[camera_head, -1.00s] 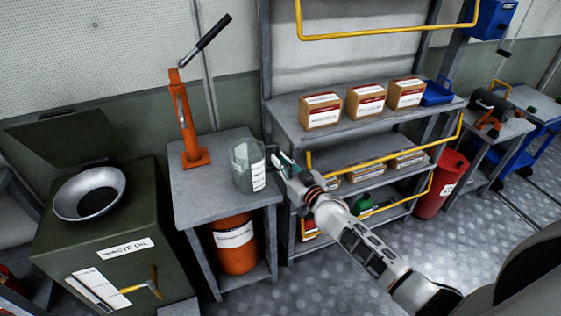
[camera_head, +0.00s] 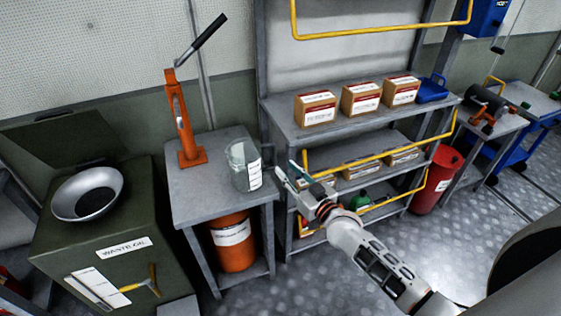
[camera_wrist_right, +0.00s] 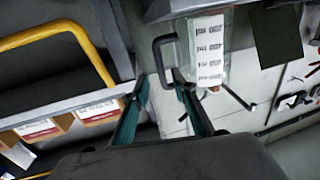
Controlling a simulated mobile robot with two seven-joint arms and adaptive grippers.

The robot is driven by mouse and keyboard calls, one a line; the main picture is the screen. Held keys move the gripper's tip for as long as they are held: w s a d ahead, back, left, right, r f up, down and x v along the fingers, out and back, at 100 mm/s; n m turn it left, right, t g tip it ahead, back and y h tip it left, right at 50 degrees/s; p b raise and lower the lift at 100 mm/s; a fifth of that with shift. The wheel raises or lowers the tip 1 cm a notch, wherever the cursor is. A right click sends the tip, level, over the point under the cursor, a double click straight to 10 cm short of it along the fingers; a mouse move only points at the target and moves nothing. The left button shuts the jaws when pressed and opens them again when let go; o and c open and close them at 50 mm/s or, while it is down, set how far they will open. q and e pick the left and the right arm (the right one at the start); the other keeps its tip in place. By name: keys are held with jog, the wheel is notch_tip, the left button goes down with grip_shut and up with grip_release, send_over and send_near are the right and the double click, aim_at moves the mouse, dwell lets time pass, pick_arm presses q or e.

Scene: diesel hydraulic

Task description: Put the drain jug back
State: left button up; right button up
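The drain jug (camera_head: 240,168) is a clear jug with a white label. It stands upright on the grey small table (camera_head: 205,200), near its right edge. My right gripper (camera_head: 285,174) is just to the right of the jug, its fingers apart and empty. In the right wrist view the jug (camera_wrist_right: 209,85) is ahead, with its dark handle (camera_wrist_right: 156,58) at the open fingertips (camera_wrist_right: 162,82). I cannot tell whether a finger touches the handle. My left gripper is not in view.
An orange hand pump (camera_head: 186,125) stands behind the jug on the table. An orange drum (camera_head: 234,255) is below. A waste oil cabinet (camera_head: 65,240) with a funnel bowl (camera_head: 88,193) is at left. A shelf rack (camera_head: 290,128) with boxes and yellow rails is close on the right.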

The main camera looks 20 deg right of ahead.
jog(key=s+a+f+g, duration=0.1)
jog(key=s+f, duration=0.4)
jog(key=s, duration=0.5)
jog(key=s+a+f+n+g, duration=0.1)
jog(key=s+a+f+g, duration=0.1)
jog(key=s+f, duration=0.4)
jog(key=s+a+f+g+h, duration=0.1)
jog(key=s+f, duration=0.4)
jog(key=s, duration=0.8)
jog(key=a+g, duration=0.1)
jog(key=g, duration=0.1)
jog(key=shift+s+f+n+g, duration=0.25)
jog(key=shift+s+n+g, duration=0.15)
